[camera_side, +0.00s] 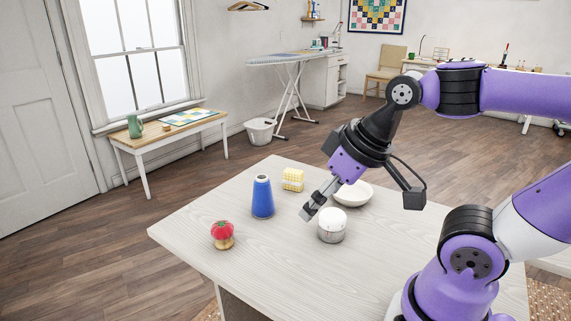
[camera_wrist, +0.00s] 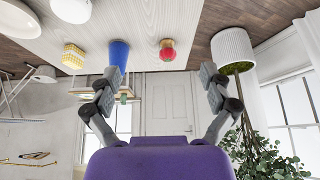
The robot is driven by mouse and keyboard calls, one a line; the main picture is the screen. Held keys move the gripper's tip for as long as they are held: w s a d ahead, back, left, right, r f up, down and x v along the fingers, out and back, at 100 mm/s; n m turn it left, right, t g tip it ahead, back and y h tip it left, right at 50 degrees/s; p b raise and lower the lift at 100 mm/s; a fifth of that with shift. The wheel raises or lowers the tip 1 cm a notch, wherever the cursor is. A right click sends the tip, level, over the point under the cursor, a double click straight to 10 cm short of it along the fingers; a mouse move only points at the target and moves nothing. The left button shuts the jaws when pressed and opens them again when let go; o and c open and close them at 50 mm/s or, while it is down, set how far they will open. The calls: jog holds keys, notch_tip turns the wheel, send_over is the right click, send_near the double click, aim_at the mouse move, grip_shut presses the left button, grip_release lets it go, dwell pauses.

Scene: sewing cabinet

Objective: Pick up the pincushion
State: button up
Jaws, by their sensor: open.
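The pincushion (camera_side: 222,230) is a red tomato shape on a light wooden base, upright near the table's front left edge. It also shows in the wrist view (camera_wrist: 167,50), upside down, between and beyond the two fingertips. My gripper (camera_side: 308,211) is open and empty above the table, well to the right of the pincushion and apart from it. Its two spread fingers also show in the wrist view (camera_wrist: 160,75). Nothing hides the pincushion in the side view.
A blue thread cone (camera_side: 262,197) stands between the pincushion and my gripper. A yellow checked block (camera_side: 292,180), a white bowl (camera_side: 356,195) and a white-lidded jar (camera_side: 332,226) are near my gripper. The pale table (camera_side: 270,270) is clear at the front.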

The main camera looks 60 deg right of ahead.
jog(key=shift+w, duration=0.1)
jog(key=n+g+y, duration=0.1)
jog(key=n, duration=0.2)
send_near(226, 225)
jog(key=f, duration=0.1)
jog(key=x, duration=0.6)
jog(key=shift+w+d, duration=0.25)
jog(key=shift+d, duration=0.15)
jog(key=x, duration=0.3)
jog(key=a+x, duration=0.1)
jog(key=x, duration=0.1)
jog(key=shift+w+f, duration=0.1)
jog(key=shift+f, duration=0.05)
jog(key=c, duration=1.3)
